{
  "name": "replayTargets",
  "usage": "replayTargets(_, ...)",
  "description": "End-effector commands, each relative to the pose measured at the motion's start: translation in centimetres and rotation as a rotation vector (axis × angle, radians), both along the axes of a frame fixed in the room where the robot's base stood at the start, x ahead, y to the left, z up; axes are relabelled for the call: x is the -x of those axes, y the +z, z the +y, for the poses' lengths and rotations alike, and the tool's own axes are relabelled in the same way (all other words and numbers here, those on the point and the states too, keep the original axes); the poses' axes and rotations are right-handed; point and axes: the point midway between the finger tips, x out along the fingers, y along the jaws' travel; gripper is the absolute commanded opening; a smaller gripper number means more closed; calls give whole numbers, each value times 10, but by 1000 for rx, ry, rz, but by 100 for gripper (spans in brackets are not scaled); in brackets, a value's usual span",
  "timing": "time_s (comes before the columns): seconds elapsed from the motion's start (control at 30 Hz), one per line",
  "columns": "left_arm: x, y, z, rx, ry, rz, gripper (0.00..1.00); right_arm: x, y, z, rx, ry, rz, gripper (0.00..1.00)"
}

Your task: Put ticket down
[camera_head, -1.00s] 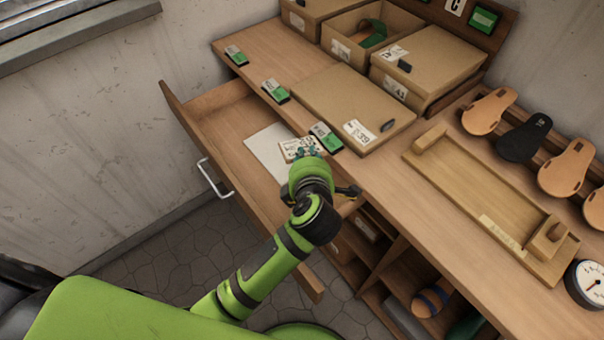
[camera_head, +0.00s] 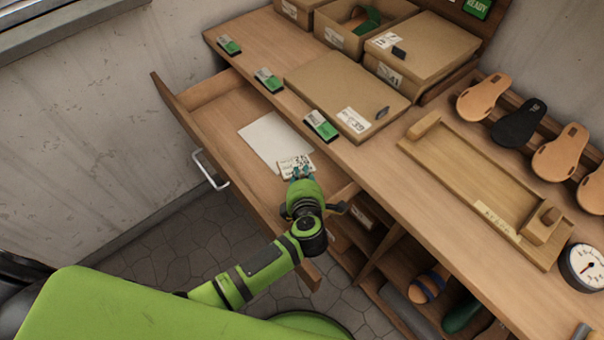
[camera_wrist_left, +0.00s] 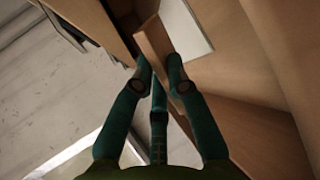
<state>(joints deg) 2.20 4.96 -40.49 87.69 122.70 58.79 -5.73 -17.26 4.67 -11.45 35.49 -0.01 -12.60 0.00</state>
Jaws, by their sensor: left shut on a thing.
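The ticket (camera_head: 295,164), a small white card with dark print, is in the tips of my left gripper (camera_head: 301,174). The gripper is shut on it, over the open drawer (camera_head: 222,128). In the head view the card overlaps the near corner of a blank white sheet (camera_head: 268,138) in the drawer. I cannot tell whether the card touches the sheet or the drawer floor. In the left wrist view the fingers (camera_wrist_left: 159,75) are close together, and the ticket cannot be made out. My right gripper is not in view.
The bench edge with a green-and-white block (camera_head: 321,125) lies just beyond the drawer. A closed cardboard box (camera_head: 335,85) and a wooden tray (camera_head: 455,170) stand on the bench. The drawer floor left of the sheet is bare.

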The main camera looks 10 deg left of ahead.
Motion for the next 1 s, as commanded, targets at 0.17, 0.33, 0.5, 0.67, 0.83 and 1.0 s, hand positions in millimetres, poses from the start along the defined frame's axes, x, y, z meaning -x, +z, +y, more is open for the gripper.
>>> replayTargets(0.17, 0, -4, 0, 0, 1, 1, 0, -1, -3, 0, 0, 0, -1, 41)
replayTargets(0.33, 0, -9, 0, 1, 1, 2, 0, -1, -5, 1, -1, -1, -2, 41)
replayTargets(0.5, 0, -13, 0, 0, 0, 1, 0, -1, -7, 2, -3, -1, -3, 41)
replayTargets(0.67, 0, -12, 0, 0, 1, 1, 40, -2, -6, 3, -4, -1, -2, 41)
replayTargets(0.83, 0, -12, 0, 0, 1, 1, 40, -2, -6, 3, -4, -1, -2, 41)
replayTargets(1.0, 0, -8, 0, 0, 0, 0, 40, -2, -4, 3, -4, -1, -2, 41)
